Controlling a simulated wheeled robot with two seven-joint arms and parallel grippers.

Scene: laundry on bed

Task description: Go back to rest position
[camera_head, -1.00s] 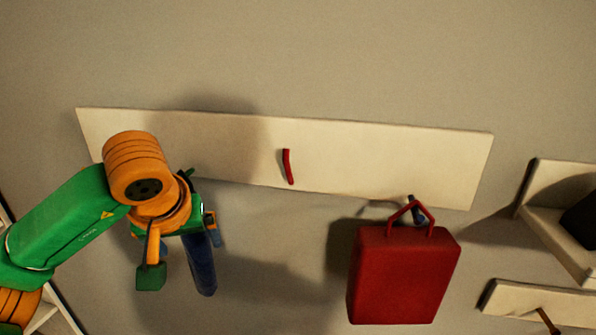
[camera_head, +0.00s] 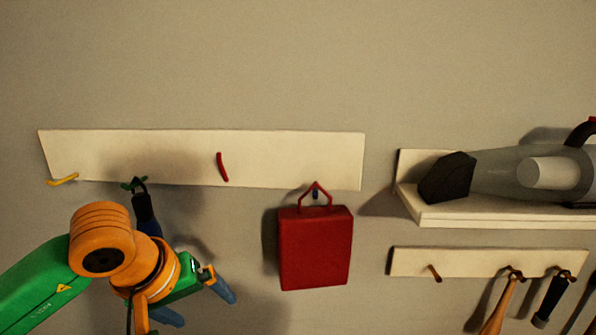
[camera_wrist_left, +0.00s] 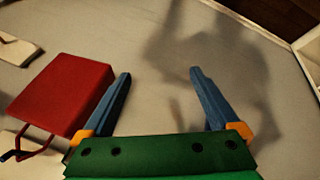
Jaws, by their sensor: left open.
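My left gripper (camera_head: 194,300) is open and empty in the head view, pointing down to the right in front of the wall. In the left wrist view its two blue fingers (camera_wrist_left: 160,100) stand wide apart with only wall and shadow between them. A red box-shaped bag (camera_head: 315,248) hangs by its handle from a blue hook on the white board (camera_head: 290,160), right of the gripper and apart from it. The bag also shows left of the fingers in the wrist view (camera_wrist_left: 62,95). My right gripper is in neither view.
A dark object (camera_head: 146,213) at the green hook is partly hidden behind my wrist. Yellow (camera_head: 63,179) and red (camera_head: 222,167) hooks are bare. A handheld vacuum (camera_head: 500,174) lies on a shelf (camera_head: 500,221) at right; handled tools hang below. Wall above the board is clear.

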